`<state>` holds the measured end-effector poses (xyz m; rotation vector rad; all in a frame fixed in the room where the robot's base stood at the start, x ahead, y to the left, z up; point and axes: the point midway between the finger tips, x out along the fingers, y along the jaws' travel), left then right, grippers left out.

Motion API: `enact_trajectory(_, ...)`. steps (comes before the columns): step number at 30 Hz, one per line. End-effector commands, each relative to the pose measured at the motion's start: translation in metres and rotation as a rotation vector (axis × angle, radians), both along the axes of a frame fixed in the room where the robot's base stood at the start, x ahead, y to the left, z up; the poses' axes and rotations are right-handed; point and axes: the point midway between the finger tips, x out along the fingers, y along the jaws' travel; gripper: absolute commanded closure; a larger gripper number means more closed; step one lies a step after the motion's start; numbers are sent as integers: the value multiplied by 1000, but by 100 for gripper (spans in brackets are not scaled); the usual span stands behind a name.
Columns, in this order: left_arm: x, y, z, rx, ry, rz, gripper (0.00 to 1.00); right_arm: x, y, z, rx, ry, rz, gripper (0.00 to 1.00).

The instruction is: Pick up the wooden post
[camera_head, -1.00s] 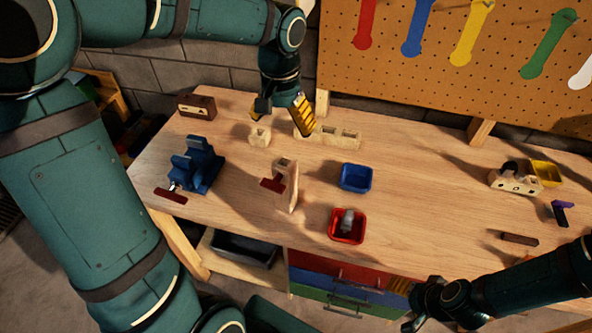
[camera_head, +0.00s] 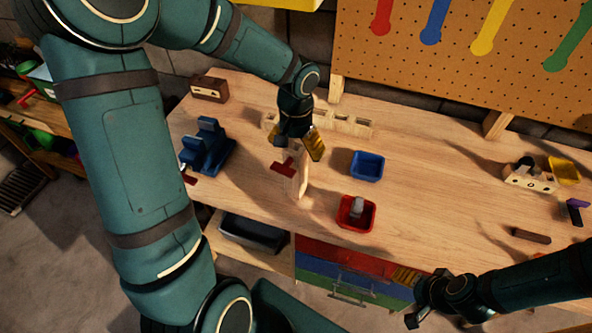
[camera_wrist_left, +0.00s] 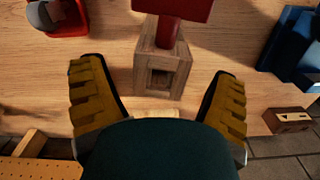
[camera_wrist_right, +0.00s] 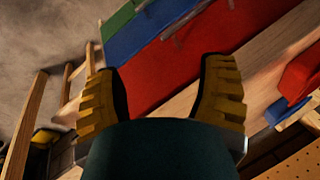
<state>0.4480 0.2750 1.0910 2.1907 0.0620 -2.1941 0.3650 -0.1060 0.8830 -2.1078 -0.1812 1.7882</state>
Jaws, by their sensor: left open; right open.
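The wooden post (camera_head: 301,184) stands upright on the workbench, with a dark red tool (camera_head: 283,168) at its upper part. In the left wrist view the post (camera_wrist_left: 163,68) shows a square hole, and the red tool (camera_wrist_left: 172,30) lies over it. My left gripper (camera_head: 300,147) is open, just behind and above the post. In the left wrist view its fingers (camera_wrist_left: 157,100) spread to either side of the post, which looks apart from both. My right gripper (camera_head: 414,307) is open and empty in front of the bench; its fingers (camera_wrist_right: 160,95) show in the right wrist view.
A blue vise (camera_head: 207,148) stands left of the post. A blue bin (camera_head: 367,165) and a red bin (camera_head: 347,218) holding a grey piece stand to the right. A row of pale wooden blocks (camera_head: 345,125) lies behind.

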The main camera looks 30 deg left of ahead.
Motion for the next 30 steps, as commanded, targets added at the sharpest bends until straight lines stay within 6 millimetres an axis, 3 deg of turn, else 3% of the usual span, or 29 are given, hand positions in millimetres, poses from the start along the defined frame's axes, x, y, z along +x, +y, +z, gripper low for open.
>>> enact_trajectory(4, 0, 0, -12, 0, 0, -1, 13, 0, 0, -1, 0, 0, 0, 30)
enact_trajectory(11, 0, 0, -13, 0, -1, -1, 13, 0, 0, -1, 0, 0, 0, 30)
enact_trajectory(14, 0, 0, -13, 0, -1, -1, 42, 0, 0, -1, 0, 0, 0, 30)
enact_trajectory(18, 0, 0, -13, 0, -1, -1, 91, 0, 0, -1, 0, 0, 0, 30)
enact_trajectory(26, 0, 0, -12, 0, -2, 0, 93, 0, 0, -1, 0, 0, 0, 30)
enact_trajectory(30, 1, 0, -1, 1, -6, 1, 93, 0, 0, 0, 0, 0, 0, 30)
